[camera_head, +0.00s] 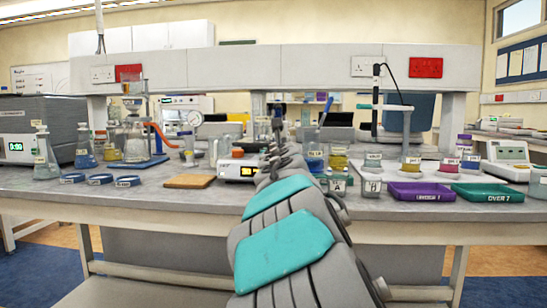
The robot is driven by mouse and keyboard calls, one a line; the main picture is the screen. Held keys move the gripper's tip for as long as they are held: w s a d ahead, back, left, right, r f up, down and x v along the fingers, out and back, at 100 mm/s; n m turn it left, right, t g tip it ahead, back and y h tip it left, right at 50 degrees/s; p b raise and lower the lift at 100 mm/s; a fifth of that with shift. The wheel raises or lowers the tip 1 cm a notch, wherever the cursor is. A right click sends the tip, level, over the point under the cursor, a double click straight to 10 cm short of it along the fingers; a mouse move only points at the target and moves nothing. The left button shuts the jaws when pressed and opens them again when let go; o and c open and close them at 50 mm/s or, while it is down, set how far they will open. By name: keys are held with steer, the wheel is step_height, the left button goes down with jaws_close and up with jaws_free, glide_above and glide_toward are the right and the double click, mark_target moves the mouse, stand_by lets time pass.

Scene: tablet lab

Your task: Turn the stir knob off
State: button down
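A small white bench device with an amber-lit front display (238,169) stands near the middle of the bench. It looks like a stirrer, but I cannot be sure. No stir knob can be made out. My arm, grey with teal panels, reaches from the bottom of the picture up to the device's right side and covers part of that area. My gripper (276,125) seems to be at the far end of the arm, just right of and behind the device. It is small and mixed with the glassware behind it, so its fingers and any contact cannot be told.
Blue rings (100,179) and a brown board (190,181) lie left of the device. A glass beaker (370,185), a purple tray (425,191) and a green tray (488,192) stand right of my arm. Glassware crowds the back. The front bench edge is mostly clear.

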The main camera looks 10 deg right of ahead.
stand_by(0.3)
steer(key=shift+c, duration=2.3)
jaws_free()
steer(key=s, duration=0.2)
steer(key=s+b, duration=0.1)
steer(key=s, duration=0.4)
steer(key=shift+s+a+b, duration=0.2)
steer(key=shift+a+b, duration=0.2)
steer(key=shift+s, duration=0.2)
